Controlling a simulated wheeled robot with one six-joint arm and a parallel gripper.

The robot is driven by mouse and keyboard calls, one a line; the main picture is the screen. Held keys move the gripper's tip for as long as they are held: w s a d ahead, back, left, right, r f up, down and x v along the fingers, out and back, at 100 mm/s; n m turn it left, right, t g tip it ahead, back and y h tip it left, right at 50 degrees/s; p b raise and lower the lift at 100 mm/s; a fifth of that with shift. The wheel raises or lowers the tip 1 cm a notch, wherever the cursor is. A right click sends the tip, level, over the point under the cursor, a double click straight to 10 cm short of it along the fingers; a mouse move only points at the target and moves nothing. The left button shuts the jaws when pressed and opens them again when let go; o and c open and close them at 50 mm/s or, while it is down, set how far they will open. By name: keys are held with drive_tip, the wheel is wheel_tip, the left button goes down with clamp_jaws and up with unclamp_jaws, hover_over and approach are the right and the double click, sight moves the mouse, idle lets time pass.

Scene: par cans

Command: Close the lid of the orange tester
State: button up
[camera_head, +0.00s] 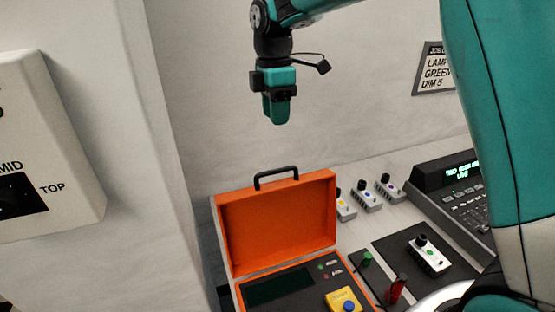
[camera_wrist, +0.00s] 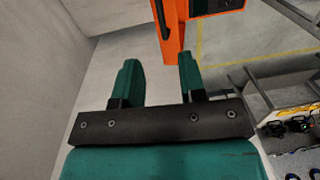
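The orange tester (camera_head: 279,222) is a case with its lid standing up and open in the head view, a black handle (camera_head: 276,176) on the lid's upper edge. Its dark panel carries a screen (camera_head: 278,286), small lights and a yellow block (camera_head: 342,299) with a blue button. My gripper (camera_head: 278,112) hangs pointing down, above and behind the lid, touching nothing. In the wrist view my gripper (camera_wrist: 163,80) has its two green fingers apart with nothing between them. Part of the orange lid (camera_wrist: 173,45) shows ahead, beyond the right finger. The front of the case is cut off.
Several small white boxes (camera_head: 366,199) with coloured knobs stand right of the lid. A console (camera_head: 455,185) with a green display is farther right, and a white box with a knob (camera_head: 428,255) sits on a dark mat. A wall panel (camera_head: 48,150) is at left.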

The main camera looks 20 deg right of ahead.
drive_tip(key=f+p, duration=0.1)
drive_tip(key=f, duration=0.3)
drive_tip(key=f+p, duration=0.1)
drive_tip(key=f, duration=0.3)
drive_tip(key=s+f, duration=0.1)
drive_tip(key=f, duration=0.4)
drive_tip(key=shift+p, duration=0.4)
clamp_jaws()
